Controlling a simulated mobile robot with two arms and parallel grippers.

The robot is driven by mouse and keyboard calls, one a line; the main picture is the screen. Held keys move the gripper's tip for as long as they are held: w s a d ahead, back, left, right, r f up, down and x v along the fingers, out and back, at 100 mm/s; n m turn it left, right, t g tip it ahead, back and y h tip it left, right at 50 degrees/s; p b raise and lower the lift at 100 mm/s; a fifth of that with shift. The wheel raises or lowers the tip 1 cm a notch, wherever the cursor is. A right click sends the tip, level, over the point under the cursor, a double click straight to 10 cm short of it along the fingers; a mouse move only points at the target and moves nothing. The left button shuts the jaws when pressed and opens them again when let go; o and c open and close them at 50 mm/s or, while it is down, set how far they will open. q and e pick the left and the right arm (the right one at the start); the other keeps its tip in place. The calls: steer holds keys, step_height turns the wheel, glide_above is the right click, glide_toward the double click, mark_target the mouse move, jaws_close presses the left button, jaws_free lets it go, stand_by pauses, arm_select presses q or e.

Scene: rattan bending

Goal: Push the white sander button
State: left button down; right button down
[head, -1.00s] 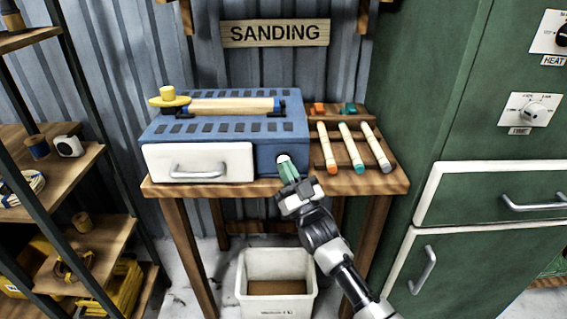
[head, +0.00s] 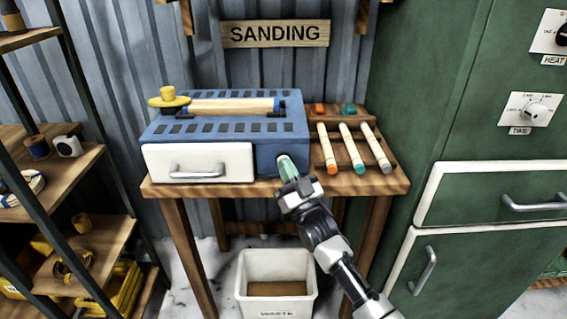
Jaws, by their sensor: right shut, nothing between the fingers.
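The blue sander (head: 225,143) stands on a wooden table, with a white drawer front (head: 198,163) at its front left. My right gripper (head: 287,168) is shut with its greenish fingers at the lower right of the sander's front face. Its fingertips appear to touch the face or sit just in front of it. The white button is hidden behind the fingertips, and I cannot tell whether it is pressed. My left gripper is not in view.
Several sticks with coloured ends (head: 353,147) lie on a rack right of the sander. A white bin (head: 276,258) stands under the table (head: 398,187). A green cabinet (head: 500,130) is at the right, shelves at the left.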

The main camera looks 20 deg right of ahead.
steer(key=shift+s, duration=0.3)
steer(key=s+a+p, duration=0.1)
steer(key=s+p, duration=0.3)
steer(key=s, duration=0.1)
steer(key=shift+s+a, duration=0.4)
stand_by(1.3)
